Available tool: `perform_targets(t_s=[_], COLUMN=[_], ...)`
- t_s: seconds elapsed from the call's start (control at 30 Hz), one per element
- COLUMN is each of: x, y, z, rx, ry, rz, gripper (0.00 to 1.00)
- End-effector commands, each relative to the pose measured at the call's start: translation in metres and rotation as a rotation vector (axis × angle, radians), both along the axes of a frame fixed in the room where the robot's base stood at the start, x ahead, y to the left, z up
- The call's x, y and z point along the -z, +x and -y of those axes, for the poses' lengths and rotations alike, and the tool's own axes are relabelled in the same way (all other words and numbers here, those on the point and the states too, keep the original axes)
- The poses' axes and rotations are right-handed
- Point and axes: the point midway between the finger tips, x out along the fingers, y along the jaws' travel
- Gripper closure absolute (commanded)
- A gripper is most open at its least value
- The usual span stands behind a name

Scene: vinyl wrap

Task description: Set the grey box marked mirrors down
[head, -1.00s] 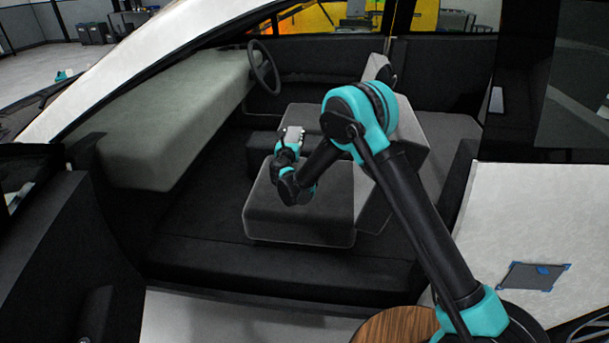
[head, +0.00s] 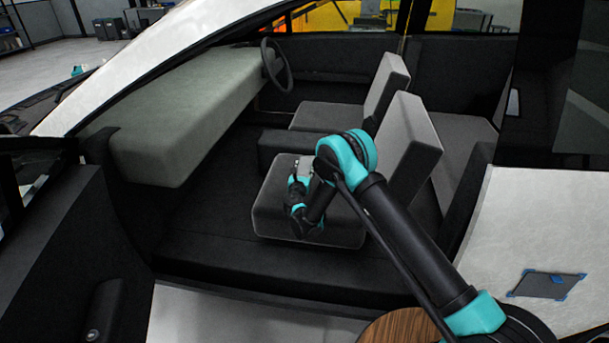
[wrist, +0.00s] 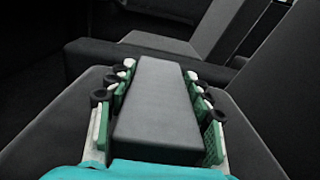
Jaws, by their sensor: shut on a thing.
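A plain grey box (wrist: 158,112) is between the green-and-white fingers of my gripper (wrist: 160,80) in the wrist view. The fingers press on its two long sides. No marking shows on the face I see. Behind and beneath it is the dark grey cushion of the near seat (wrist: 55,128). I cannot tell whether the box touches the cushion.
The near seat's backrest (head: 412,140) rises right of my arm. The far seat (head: 325,118) and steering wheel (head: 276,65) are beyond. A pale dashboard (head: 185,120) lies left. The dark floor (head: 190,215) between is clear. The door sill (head: 290,275) runs in front.

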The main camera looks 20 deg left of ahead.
Motion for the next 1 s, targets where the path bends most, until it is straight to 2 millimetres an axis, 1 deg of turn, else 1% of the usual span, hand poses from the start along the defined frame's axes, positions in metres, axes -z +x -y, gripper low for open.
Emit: perform_targets(t_s=[0.3, 0.67, 0.7, 0.83, 1.0], x=[0.035, 0.039, 0.039, 0.039, 0.039], y=[0.000, 0.000, 0.000, 0.000, 0.000], z=[0.000, 0.000, 0.000, 0.000, 0.000], rx=[0.000, 0.000, 0.000, 0.000, 0.000], ry=[0.000, 0.000, 0.000, 0.000, 0.000], rz=[0.000, 0.000, 0.000, 0.000, 0.000], gripper=[0.89, 0.89, 0.45, 0.29, 0.28])
